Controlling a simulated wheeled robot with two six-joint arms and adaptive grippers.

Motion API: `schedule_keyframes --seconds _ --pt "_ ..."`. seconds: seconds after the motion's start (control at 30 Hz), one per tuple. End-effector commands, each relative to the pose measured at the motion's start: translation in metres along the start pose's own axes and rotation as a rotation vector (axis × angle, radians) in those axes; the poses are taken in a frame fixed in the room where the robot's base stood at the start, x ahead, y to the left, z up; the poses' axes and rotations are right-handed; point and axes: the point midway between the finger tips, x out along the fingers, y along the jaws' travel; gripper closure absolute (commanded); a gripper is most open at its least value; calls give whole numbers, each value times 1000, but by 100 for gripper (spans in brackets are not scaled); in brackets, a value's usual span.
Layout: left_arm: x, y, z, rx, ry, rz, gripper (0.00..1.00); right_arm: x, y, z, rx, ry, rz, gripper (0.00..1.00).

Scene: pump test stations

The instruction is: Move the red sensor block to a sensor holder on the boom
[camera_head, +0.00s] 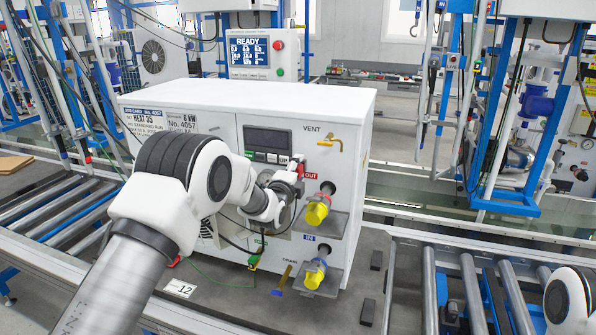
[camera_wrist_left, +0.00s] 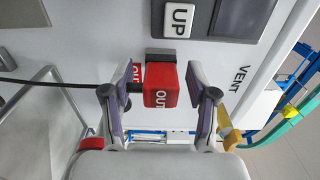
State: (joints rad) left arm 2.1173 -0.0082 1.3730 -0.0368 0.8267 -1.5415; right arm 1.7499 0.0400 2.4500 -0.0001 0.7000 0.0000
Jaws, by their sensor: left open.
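My left gripper (camera_wrist_left: 158,98) is open, with one finger on each side of the block and a visible gap at the right finger. A dark cable runs in from the left. In the head view my left gripper (camera_head: 287,185) is at the front panel beside the red OUT label (camera_head: 310,176) and mostly hides the block. My right gripper is out of view. I cannot make out a sensor holder on a boom.
Two yellow-capped ports (camera_head: 317,210) stick out right of the left gripper, over grey drip trays (camera_head: 325,224). A yellow vent handle (camera_head: 329,142) is above. A green lead (camera_head: 255,258) hangs below. Roller conveyors (camera_head: 60,212) flank the unit.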

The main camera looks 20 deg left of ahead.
Motion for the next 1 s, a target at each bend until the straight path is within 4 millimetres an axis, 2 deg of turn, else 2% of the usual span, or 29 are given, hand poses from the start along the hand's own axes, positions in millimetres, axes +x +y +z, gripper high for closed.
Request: schedule_keyframes --seconds 0.07,0.2,0.23,0.47,1.0 --pt "0 0 0 0 0 0 42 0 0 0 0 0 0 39" --pt "0 0 0 0 0 0 91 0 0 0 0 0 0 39" --pt "0 0 0 0 0 0 100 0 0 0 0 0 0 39" --pt "-2 0 0 0 0 0 100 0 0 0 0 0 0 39" --pt "-23 0 0 0 0 -1 100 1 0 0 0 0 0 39"
